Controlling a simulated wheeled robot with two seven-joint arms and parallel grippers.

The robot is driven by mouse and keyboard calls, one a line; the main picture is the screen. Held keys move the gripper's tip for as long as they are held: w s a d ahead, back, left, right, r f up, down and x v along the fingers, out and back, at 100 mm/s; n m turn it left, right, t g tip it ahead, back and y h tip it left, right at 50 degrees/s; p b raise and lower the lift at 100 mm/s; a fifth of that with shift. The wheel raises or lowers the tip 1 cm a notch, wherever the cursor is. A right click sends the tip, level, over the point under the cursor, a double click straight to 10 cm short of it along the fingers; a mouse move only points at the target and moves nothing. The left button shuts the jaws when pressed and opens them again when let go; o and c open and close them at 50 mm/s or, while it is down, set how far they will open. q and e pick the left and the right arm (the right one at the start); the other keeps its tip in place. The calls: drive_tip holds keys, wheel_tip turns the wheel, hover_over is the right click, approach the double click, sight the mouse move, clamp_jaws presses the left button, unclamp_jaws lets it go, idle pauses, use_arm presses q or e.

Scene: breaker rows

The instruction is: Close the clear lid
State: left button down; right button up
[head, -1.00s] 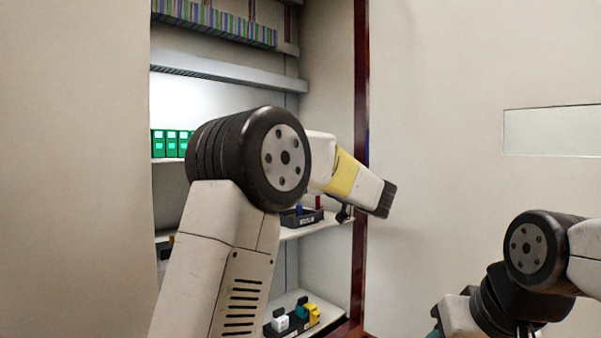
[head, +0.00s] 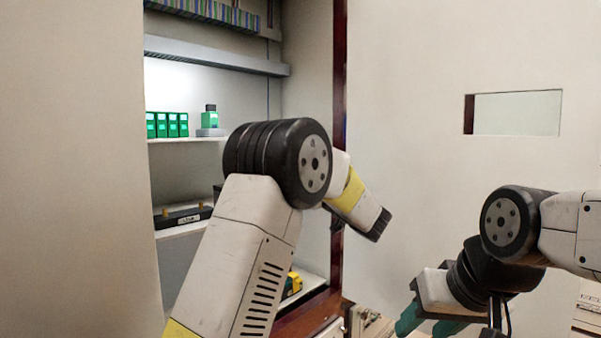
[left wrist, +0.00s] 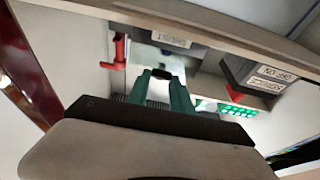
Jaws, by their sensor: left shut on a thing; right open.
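In the left wrist view my left gripper (left wrist: 160,88) shows as two green fingers, shut on a small dark piece (left wrist: 158,75). A pale panel (left wrist: 170,62) lies just beyond the fingertips; I cannot tell whether it is the clear lid. In the head view my left forearm and wrist reach across the open cabinet (head: 340,100) to its right edge, and the left fingers are hidden. My right gripper (head: 425,322) is open and empty at the lower right, with its green fingers pointing down left, away from the cabinet.
Green breakers (head: 167,125) stand on a cabinet shelf, with a black labelled block (head: 184,217) on the shelf below. In the left wrist view a red handle (left wrist: 118,62) and a dark labelled box (left wrist: 258,75) flank the fingers.

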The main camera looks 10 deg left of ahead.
use_arm(q)
drive_tip(key=shift+w+a+f+t+y, duration=0.1)
drive_tip(key=shift+a+f+t+y, duration=0.1)
drive_tip(key=shift+f, duration=0.5)
drive_tip(key=shift+a+f+t+y, duration=0.1)
drive_tip(key=shift+f+t+y, duration=0.1)
drive_tip(key=shift+f, duration=0.45)
drive_tip(key=c, duration=1.1)
unclamp_jaws()
drive_tip(key=shift+d, duration=0.1)
drive_tip(key=shift+y, duration=0.3)
drive_tip(key=s+d, duration=0.1)
drive_tip(key=d, duration=0.1)
drive_tip(key=s+d+f, duration=0.1)
drive_tip(key=s+d, duration=0.2)
drive_tip(key=d, duration=0.1)
drive_tip(key=shift+s+d+f, duration=0.1)
drive_tip(key=shift+s+f, duration=0.05)
drive_tip(key=shift+s, duration=0.1)
